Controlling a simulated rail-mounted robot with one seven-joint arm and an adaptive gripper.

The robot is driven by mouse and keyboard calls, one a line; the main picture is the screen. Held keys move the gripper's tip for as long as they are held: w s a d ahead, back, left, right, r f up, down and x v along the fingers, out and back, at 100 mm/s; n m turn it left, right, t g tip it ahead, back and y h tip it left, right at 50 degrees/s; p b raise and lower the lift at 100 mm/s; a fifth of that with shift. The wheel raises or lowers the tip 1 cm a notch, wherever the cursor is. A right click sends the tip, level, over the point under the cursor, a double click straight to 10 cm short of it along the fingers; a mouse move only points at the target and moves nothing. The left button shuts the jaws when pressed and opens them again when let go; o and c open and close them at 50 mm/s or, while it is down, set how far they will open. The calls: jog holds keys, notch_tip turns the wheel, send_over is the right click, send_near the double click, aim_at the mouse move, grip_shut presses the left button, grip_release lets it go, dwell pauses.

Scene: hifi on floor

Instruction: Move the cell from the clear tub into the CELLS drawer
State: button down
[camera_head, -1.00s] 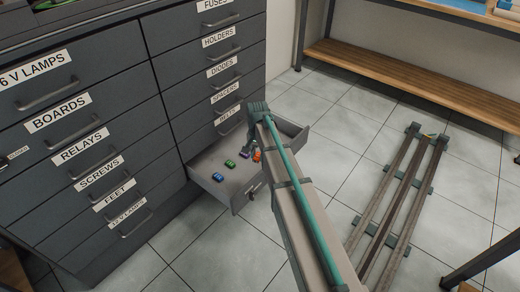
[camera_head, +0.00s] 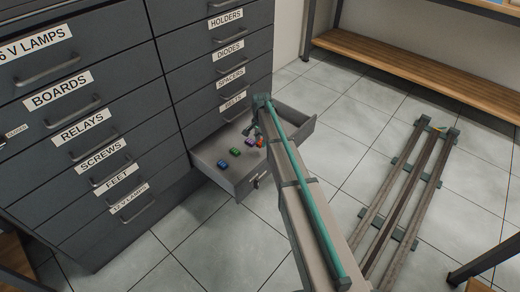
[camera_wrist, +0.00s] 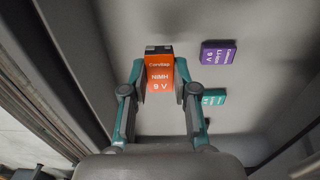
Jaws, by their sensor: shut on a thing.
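My gripper (camera_wrist: 160,92) is shut on an orange 9 V NiMH cell (camera_wrist: 160,75), with one finger on each side of it. In the head view the orange cell (camera_head: 260,142) shows at the arm's tip, over the open drawer (camera_head: 238,178). A purple cell (camera_head: 249,141), a green cell (camera_head: 235,152) and a blue cell (camera_head: 222,163) lie in that drawer. The wrist view shows the purple cell (camera_wrist: 218,52) and a teal-green cell (camera_wrist: 213,97) to the right of the held one. I cannot tell whether the held cell touches the drawer floor. The open drawer's label is unreadable. I see no clear tub.
The grey cabinet (camera_head: 100,130) has closed labelled drawers left of and above the open one. A rail frame (camera_head: 405,190) lies on the floor at right. A wooden shelf (camera_head: 420,75) stands behind. Tiled floor (camera_head: 340,120) is clear between them.

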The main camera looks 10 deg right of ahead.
aim_at(260, 145)
jog(key=shift+w+f, duration=0.8)
jog(key=shift+f, duration=0.05)
jog(key=f+b, duration=0.1)
jog(key=f, duration=0.1)
jog(key=w+f+b, duration=0.1)
jog(key=f+b, duration=0.1)
jog(key=shift+w+f, duration=0.1)
jog(key=shift+f, duration=0.25)
jog(key=shift+r, duration=0.1)
jog(key=c, duration=0.9)
grip_release()
notch_tip(260, 145, up, 12)
jog(key=p, duration=0.5)
